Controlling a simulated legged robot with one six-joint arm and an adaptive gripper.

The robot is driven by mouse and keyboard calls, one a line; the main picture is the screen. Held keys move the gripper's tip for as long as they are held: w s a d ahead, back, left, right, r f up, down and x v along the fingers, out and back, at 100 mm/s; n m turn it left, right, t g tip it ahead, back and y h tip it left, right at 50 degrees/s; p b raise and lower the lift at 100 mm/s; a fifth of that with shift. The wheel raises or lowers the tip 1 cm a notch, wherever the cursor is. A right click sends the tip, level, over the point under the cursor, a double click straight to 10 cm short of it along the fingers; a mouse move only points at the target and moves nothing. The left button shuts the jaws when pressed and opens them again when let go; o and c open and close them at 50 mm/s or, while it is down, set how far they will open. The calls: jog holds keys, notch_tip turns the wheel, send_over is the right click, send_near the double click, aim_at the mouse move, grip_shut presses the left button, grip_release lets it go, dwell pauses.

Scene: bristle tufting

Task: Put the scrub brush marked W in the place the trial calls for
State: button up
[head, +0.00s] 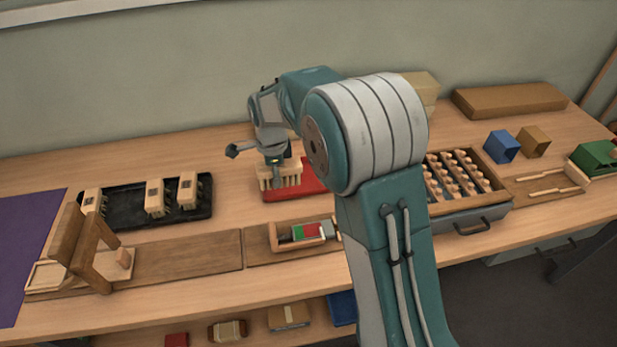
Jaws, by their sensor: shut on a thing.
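My gripper (272,162) is at the back middle of the bench in the head view. It is shut on a pale wooden scrub brush (284,176) with tufts pointing down. The brush is over the red mat (309,187); I cannot tell whether it touches it. No letter can be read on the held brush. Three more wooden brushes stand in the black tray (125,213) on the left: one at its left end (93,202) and two towards its right, (155,197) and (187,190). Their dark marks are too small to read.
A wooden stand (84,245) is at the front left beside a purple mat (28,245). A small wooden tray (280,241) holds a red and green piece. My arm hides part of the bench. A drawer box (470,213) of pegs and blue (502,146) and brown blocks are right.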

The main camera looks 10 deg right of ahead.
jog(key=w+d+f, duration=0.4)
jog(key=w+d, duration=0.2)
jog(key=d, duration=0.1)
send_over(308, 184)
notch_tip(308, 184, down, 6)
jog(key=shift+s+a+r, duration=0.1)
jog(key=shift+r, duration=0.1)
jog(key=shift+f, duration=1.65)
jog(key=o, duration=1.3)
jog(key=shift+r, duration=0.1)
